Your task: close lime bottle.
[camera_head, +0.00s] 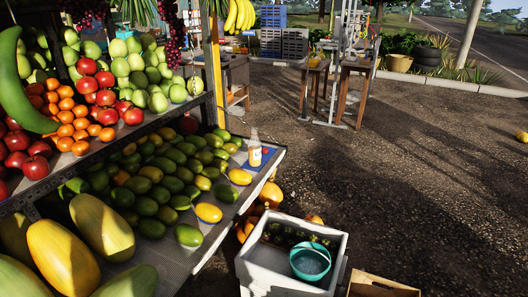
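A small bottle (254,152) stands upright near the outer corner of the fruit stall's lower shelf, on the left side of the view. Neither of my grippers is in view, and nothing touches the bottle from above.
Green mangoes (165,180) fill the shelf left of the bottle, with a yellow mango (240,177) just in front of it. A white crate (270,283) holding a teal bucket (310,261) stands below. A wooden table (357,72) stands farther back. Open ground (430,180) lies to the right.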

